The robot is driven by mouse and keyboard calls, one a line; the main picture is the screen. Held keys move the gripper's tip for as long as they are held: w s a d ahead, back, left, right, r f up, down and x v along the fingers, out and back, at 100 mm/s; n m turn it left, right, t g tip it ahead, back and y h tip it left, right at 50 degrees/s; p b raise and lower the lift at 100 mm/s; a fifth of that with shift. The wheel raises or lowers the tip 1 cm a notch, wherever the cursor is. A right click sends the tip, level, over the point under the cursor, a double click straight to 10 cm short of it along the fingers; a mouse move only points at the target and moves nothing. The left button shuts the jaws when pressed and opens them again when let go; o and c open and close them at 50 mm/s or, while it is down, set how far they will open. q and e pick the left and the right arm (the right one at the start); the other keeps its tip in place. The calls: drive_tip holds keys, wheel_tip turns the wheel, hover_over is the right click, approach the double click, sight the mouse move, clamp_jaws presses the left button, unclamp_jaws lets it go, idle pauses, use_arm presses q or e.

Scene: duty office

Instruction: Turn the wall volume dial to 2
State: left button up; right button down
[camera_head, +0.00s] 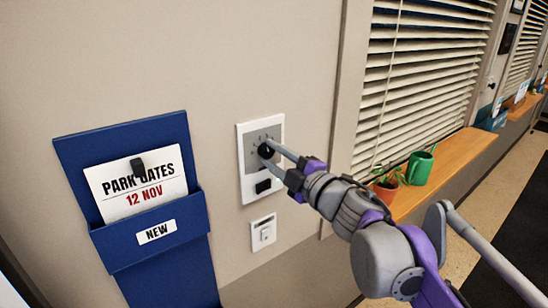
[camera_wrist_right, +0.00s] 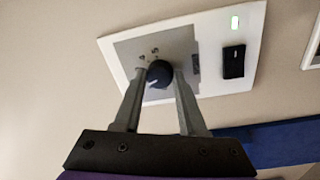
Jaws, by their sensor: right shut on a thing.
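The wall volume dial (camera_head: 266,150) is a small round black knob on a grey plate within a white wall panel (camera_head: 246,192). My right gripper (camera_head: 268,152) reaches in from the right and is shut on the dial, one finger on each side. In the right wrist view the dial (camera_wrist_right: 159,74) sits between the two fingertips (camera_wrist_right: 160,72), with a pale mark on its face. A black switch (camera_head: 263,186) sits below the dial on the panel. My left gripper is not in view.
A blue wall pocket (camera_head: 150,258) with a "PARK GATES 12 NOV" card (camera_head: 120,200) hangs left of the panel. A small white switch (camera_head: 263,234) is below it. A wooden sill (camera_head: 455,158) with a potted plant (camera_head: 386,182) and green watering can (camera_head: 419,168) lies right, beneath blinds (camera_head: 420,70).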

idle(0.3)
drive_tip(key=shift+c, duration=2.4)
unclamp_jaws()
drive_tip(key=b+v, duration=0.1)
drive_tip(key=v, duration=0.9)
drive_tip(key=shift+s+d, duration=0.25)
drive_tip(key=shift+s, duration=0.1)
drive_tip(key=shift+f+m, duration=0.1)
drive_tip(key=shift+m, duration=0.2)
